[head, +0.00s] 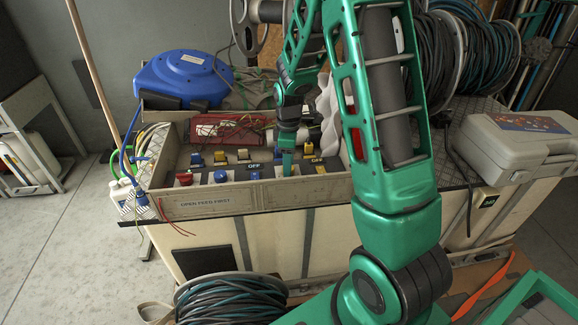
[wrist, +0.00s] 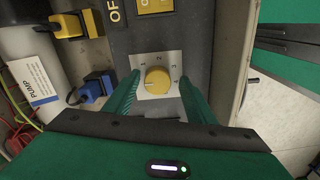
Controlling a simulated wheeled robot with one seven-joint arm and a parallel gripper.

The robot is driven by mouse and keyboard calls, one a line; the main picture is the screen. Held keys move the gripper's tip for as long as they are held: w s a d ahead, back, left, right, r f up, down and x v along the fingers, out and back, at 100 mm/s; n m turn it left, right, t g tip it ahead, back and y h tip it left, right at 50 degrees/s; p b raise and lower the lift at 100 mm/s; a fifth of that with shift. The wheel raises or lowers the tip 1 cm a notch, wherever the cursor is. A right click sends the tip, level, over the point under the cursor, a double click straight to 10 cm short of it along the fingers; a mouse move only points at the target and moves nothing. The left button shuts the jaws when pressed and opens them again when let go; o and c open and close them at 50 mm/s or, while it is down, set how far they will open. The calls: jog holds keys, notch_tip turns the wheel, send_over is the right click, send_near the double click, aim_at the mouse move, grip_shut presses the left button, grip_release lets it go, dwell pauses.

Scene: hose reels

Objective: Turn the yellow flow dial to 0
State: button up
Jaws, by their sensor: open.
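The yellow flow dial (wrist: 157,80) is a round knob on a white numbered plate (wrist: 172,62) on the grey panel, in the wrist view. Its small printed numbers are hard to read, and I cannot tell for certain which one it points to. My gripper (wrist: 159,82) is open, with one green finger to the left of the dial and one to the right. I cannot tell whether the fingers touch it. In the head view my gripper (head: 286,168) reaches down into the panel box; the dial is not clearly visible there.
A yellow switch (wrist: 152,5) beside an OFF label (wrist: 117,12) lies above the dial. Yellow and blue connectors (wrist: 92,90) and a PUMP tag (wrist: 33,82) are to the left. The box's front wall (head: 210,204) stands close to my gripper. A blue hose reel (head: 183,78) is behind.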

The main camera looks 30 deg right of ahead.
notch_tip(320, 180, up, 11)
jog(key=shift+f, duration=0.15)
dwell(0.4)
dwell(0.4)
jog(key=s+d+r+m, duration=0.1)
jog(key=s+r+m, duration=0.2)
jog(key=s+m, duration=0.5)
jog(key=s+d+r+m, duration=0.2)
jog(key=s+m, duration=0.7)
jog(key=s, duration=1.4)
jog(key=shift+r, duration=0.85)
jog(key=shift+w+f, duration=0.25)
jog(key=shift+w, duration=0.35)
dwell(0.8)
